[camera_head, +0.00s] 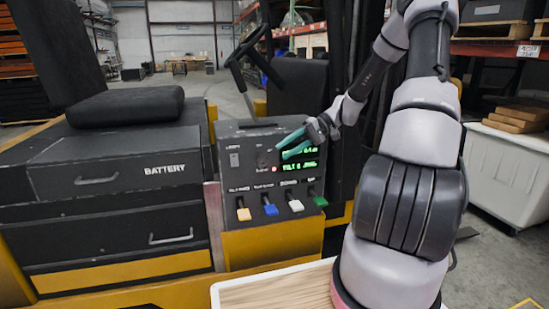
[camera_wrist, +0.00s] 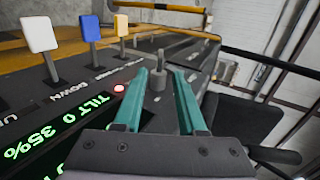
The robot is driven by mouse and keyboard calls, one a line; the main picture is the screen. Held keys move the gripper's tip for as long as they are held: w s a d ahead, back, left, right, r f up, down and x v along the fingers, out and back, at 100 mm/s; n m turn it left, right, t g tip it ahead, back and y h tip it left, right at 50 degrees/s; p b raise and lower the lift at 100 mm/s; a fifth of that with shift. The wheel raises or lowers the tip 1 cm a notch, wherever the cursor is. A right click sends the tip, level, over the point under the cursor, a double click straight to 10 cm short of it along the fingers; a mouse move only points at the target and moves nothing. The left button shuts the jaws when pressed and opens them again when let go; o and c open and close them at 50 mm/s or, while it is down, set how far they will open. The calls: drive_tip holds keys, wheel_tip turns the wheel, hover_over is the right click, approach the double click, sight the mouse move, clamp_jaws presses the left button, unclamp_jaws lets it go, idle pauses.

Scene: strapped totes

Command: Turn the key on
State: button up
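The black control panel (camera_head: 240,142) of a forklift stands at the middle of the head view. In the wrist view a small grey key or knob (camera_wrist: 157,79) stands up from the panel, between and beyond the teal fingers. In the wrist view my gripper (camera_wrist: 170,80) is open with nothing held.
White, blue, yellow and green levers, such as the blue one (camera_head: 270,206), stick out below the switch. A small red light (camera_wrist: 120,88) sits near the display.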

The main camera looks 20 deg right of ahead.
drive_tip(key=v, duration=0.3)
drive_tip(key=shift+d+r, duration=0.1)
drive_tip(key=shift+d, duration=0.2)
drive_tip(key=shift+a, duration=0.1)
drive_tip(key=s+a+r+m+t+h, duration=0.2)
drive_tip(key=s+r+h, duration=0.3)
drive_tip(key=s+r, duration=0.5)
drive_tip(key=s+a+r+m+t+h, duration=0.2)
drive_tip(key=s+r+t+h, duration=0.3)
drive_tip(key=s+r, duration=0.5)
drive_tip(key=shift+s+a+r, duration=0.3)
drive_tip(key=shift+s+a, duration=0.35)
drive_tip(key=shift+s, duration=0.5)
